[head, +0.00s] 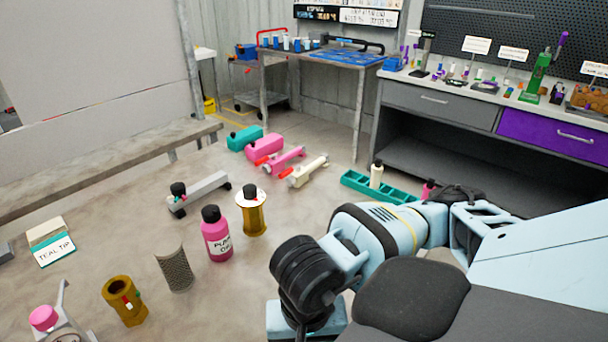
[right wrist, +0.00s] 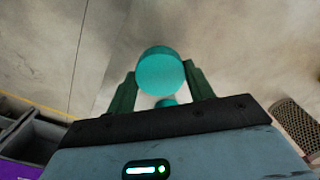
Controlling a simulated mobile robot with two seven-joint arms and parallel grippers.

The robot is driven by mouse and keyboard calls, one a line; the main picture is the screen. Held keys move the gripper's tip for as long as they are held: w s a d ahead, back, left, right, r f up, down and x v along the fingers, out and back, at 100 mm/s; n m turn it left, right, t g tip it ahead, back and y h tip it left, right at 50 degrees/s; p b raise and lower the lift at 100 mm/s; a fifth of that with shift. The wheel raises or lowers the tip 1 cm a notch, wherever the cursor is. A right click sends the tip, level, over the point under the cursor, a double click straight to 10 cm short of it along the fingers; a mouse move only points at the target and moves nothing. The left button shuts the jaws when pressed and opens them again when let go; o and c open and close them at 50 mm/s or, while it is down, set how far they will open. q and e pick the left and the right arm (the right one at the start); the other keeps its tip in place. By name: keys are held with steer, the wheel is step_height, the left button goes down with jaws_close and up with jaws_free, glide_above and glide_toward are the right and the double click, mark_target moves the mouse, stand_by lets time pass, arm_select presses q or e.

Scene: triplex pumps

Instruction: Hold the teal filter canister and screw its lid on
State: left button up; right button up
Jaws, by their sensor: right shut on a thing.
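In the right wrist view, a teal round piece (right wrist: 160,72) with a flat circular face sits between the dark green fingers of my right gripper (right wrist: 161,88), which is shut on it. A smaller bit of teal (right wrist: 165,102) shows below the face, between the fingers. I cannot tell whether the held piece is the canister or its lid. In the head view my right arm reaches down at the lower middle, and its fingers and load are hidden. No separate teal canister and lid pair shows. My left gripper is in neither view.
A mesh cylinder (head: 174,269), a brass cylinder (head: 124,301), a pink bottle (head: 216,234) and a white-topped gold canister (head: 253,214) stand left of my arm. Pumps (head: 265,147) and a teal tray (head: 365,184) lie beyond. A workbench (head: 440,99) stands at the right.

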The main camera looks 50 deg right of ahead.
steer(key=shift+w, duration=0.1)
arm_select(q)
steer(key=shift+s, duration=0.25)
arm_select(e)
steer(key=w+a+r+n, duration=0.1)
steer(key=w+r+n, duration=0.3)
steer(key=w+n, duration=0.4)
steer(key=shift+a+r+n, duration=0.2)
steer(key=shift+n, duration=0.1)
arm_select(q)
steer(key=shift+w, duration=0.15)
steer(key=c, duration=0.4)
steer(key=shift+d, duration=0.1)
arm_select(e)
steer(key=shift+d, duration=0.1)
